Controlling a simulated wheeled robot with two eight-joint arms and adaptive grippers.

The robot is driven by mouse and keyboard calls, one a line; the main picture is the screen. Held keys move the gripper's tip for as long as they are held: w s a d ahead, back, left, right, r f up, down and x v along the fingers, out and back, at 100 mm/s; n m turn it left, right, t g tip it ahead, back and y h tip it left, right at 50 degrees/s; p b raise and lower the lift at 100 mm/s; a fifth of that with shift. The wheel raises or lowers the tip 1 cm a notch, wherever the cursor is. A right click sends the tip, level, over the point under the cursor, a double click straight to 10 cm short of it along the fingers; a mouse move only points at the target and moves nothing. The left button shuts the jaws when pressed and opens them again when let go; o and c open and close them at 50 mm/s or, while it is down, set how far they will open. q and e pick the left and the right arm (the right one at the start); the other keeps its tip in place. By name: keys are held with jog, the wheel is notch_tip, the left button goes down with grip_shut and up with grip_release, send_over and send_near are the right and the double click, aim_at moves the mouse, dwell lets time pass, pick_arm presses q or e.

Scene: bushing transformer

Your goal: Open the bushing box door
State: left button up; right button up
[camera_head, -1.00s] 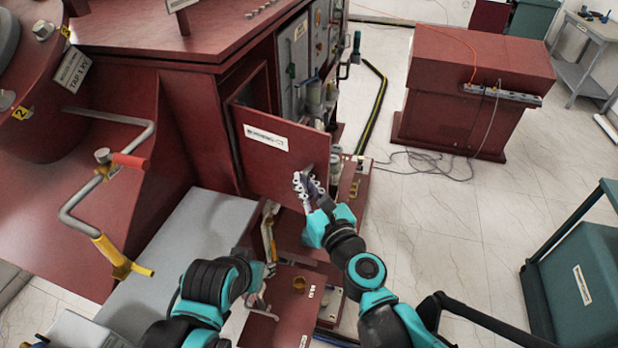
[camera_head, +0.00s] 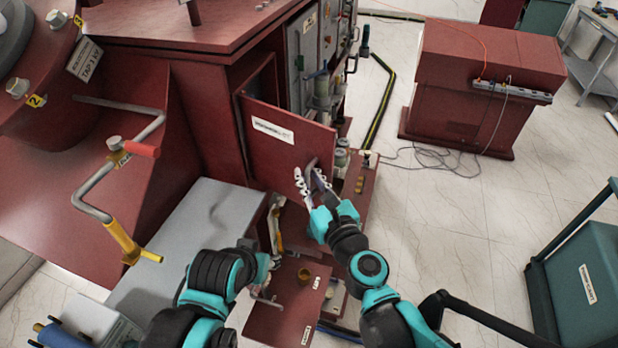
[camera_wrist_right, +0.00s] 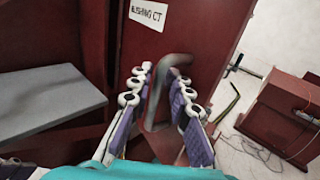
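The bushing box door (camera_head: 268,158) is a dark red panel with a white label, standing ajar from the red cabinet with a dark gap at its left side. Its label also shows in the right wrist view (camera_wrist_right: 148,12). A grey curved handle (camera_wrist_right: 155,100) on the door lies between the fingers of my right gripper (camera_wrist_right: 163,98). These fingers are spread, and I cannot tell whether they touch the handle. In the head view my right gripper (camera_head: 311,184) is in front of the door's lower right part. My left gripper (camera_head: 266,272) is low by a smaller red panel; its fingers are partly hidden.
A grey step (camera_head: 190,235) lies left of the door. A crank with a red grip (camera_head: 142,150) and a yellow end stands further left. The smaller red panel (camera_head: 280,325) is below. A red cabinet (camera_head: 475,90) stands back right; the tiled floor between is mostly clear.

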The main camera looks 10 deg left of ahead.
jog(key=shift+s, duration=0.1)
jog(key=v, duration=1.2)
dwell(0.4)
